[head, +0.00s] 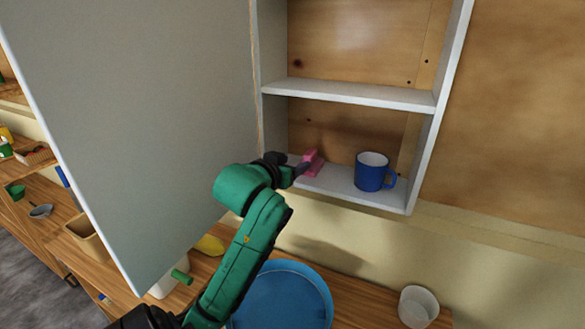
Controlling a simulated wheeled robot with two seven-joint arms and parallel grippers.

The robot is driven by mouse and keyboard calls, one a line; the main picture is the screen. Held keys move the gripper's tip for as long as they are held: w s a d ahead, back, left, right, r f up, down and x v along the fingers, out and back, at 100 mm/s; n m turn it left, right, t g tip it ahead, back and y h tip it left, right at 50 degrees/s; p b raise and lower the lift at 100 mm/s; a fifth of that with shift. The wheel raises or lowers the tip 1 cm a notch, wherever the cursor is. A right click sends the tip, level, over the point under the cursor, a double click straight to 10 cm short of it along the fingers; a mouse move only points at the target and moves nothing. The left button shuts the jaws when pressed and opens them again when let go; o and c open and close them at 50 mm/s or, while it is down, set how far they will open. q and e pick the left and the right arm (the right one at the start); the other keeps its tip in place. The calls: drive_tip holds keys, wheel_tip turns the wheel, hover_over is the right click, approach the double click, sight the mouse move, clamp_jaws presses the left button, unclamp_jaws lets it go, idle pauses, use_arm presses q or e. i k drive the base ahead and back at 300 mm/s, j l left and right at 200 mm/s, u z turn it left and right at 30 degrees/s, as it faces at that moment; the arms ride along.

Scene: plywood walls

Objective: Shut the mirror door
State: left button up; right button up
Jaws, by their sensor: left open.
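The mirror door (130,120) is a large grey panel standing wide open at the left of the wall cabinet (350,94). Its hinge side is along the cabinet's left edge, and its free edge is toward the lower left. My left gripper (300,167) is open at the left front of the cabinet's lower compartment, near the hinge side. Its fingers point at a pink object (313,161) on the lower shelf; I cannot tell whether they touch it. My green forearm crosses in front of the door's lower right part. My right gripper is not in view.
A blue mug (372,172) stands on the lower shelf. Below, a blue basin (285,296) and a white cup (418,306) stand on the wooden counter (350,312). A brown bin (88,240) and shelves with small items are at the left, beyond the door.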

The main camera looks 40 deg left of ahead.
sight(141, 105)
drive_tip(key=k+l, duration=0.25)
drive_tip(key=k, duration=0.2)
drive_tip(key=k+l, duration=0.25)
drive_tip(key=k, duration=0.25)
drive_tip(key=k+l, duration=0.25)
drive_tip(key=k, duration=0.2)
